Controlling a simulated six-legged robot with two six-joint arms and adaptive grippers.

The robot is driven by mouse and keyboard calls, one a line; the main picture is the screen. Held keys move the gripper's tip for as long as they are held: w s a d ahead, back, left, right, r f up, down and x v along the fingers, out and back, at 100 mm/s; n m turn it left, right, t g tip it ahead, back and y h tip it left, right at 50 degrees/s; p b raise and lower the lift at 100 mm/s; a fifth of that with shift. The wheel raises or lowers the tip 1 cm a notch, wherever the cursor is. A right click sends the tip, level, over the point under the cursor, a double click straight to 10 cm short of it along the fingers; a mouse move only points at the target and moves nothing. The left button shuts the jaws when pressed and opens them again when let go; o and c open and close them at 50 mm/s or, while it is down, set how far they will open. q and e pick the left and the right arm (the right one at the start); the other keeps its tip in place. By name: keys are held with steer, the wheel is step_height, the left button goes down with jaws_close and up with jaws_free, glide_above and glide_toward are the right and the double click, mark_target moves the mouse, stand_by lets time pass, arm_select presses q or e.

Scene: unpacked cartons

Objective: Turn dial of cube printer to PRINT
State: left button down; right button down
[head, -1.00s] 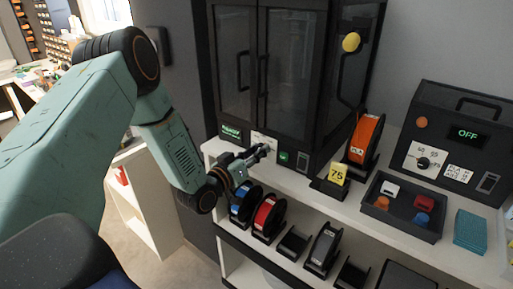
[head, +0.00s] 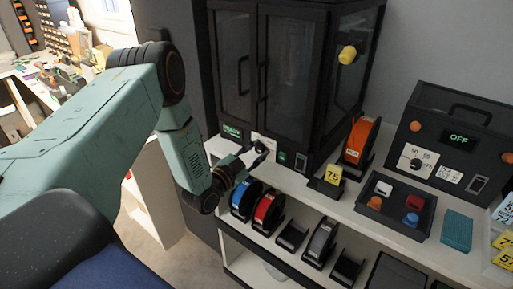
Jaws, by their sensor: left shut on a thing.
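The cube printer (head: 288,70) is a tall black cabinet with two dark glazed doors, standing on the white shelf. On its lower front are a small green-lit display (head: 231,132), whose text is too small to read surely, and a pale panel (head: 259,138) with the dark dial (head: 262,146). My left gripper (head: 258,154) is at this panel, its fingers shut on the dial. The fingers partly cover the dial, so its pointer and marks cannot be read. My right gripper is out of view.
A dryer box (head: 430,125) reading OFF stands at right. Nearer are an orange spool (head: 361,143), a yellow 75 tag (head: 334,174), a dark tray (head: 377,208) of small cubes and a teal stack (head: 457,228). Blue (head: 246,201) and red (head: 268,212) spools sit below my gripper.

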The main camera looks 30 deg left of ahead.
arm_select(q)
steer(key=shift+f+m+p, duration=0.1)
steer(key=shift+m+p, duration=0.4)
steer(key=shift+m, duration=0.6)
steer(key=c, duration=1.1)
jaws_free()
steer(key=shift+o, duration=0.2)
steer(key=shift+s, duration=0.1)
steer(key=s+a, duration=0.1)
steer(key=s, duration=1)
steer(key=shift+s, duration=0.4)
